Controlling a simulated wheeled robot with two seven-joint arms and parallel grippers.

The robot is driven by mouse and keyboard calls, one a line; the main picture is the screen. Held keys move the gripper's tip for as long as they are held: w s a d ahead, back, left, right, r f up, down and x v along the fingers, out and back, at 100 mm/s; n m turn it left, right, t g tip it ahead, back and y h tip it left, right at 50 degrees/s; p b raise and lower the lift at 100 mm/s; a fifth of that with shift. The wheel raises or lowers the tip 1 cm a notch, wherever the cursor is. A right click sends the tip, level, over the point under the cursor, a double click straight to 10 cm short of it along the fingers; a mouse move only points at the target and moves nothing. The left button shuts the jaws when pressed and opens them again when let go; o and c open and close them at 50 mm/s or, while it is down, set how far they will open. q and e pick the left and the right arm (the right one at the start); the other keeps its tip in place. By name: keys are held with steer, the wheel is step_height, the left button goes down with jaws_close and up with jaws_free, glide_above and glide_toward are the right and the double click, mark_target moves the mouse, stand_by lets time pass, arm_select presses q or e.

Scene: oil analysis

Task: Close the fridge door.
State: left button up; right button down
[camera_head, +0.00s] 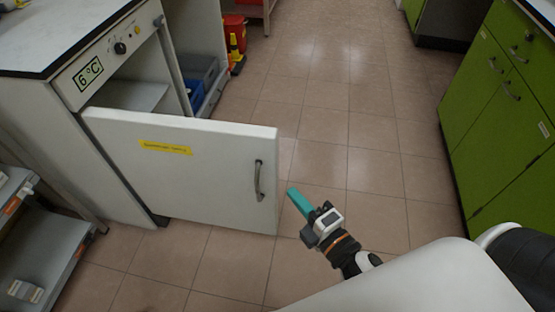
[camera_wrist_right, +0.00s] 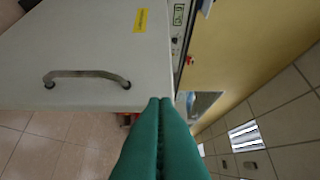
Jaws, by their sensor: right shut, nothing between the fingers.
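The fridge (camera_head: 75,115) stands at the left under a counter, with a "6°C" display on its front panel. Its white door (camera_head: 190,185) is swung open toward the right, with a yellow label and a grey handle (camera_head: 259,180) near its free edge. My right gripper (camera_head: 292,192) has teal fingers, shut and empty, just right of the door's free edge. In the right wrist view the fingertips (camera_wrist_right: 160,101) are together by the edge of the door (camera_wrist_right: 90,50), with the handle (camera_wrist_right: 87,76) to the left. Any contact is unclear. My left gripper is not in view.
A grey shelf cart (camera_head: 50,260) stands at the lower left, near the fridge. Green cabinets (camera_head: 500,110) line the right side. A second open cupboard with bins (camera_head: 200,70) and a red container (camera_head: 234,30) are behind the door. The tiled floor between is clear.

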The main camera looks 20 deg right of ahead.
glide_toward(267, 146)
steer(key=w+a, duration=0.2)
steer(key=a, duration=0.2)
steer(key=w+d, duration=0.2)
steer(key=w, duration=0.1)
steer(key=shift+d+p, duration=0.1)
steer(key=shift+p, duration=0.2)
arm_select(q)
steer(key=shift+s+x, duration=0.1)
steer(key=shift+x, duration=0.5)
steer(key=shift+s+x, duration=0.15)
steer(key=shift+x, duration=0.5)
arm_select(e)
steer(key=shift+w+d, duration=0.2)
steer(key=shift+w, duration=0.15)
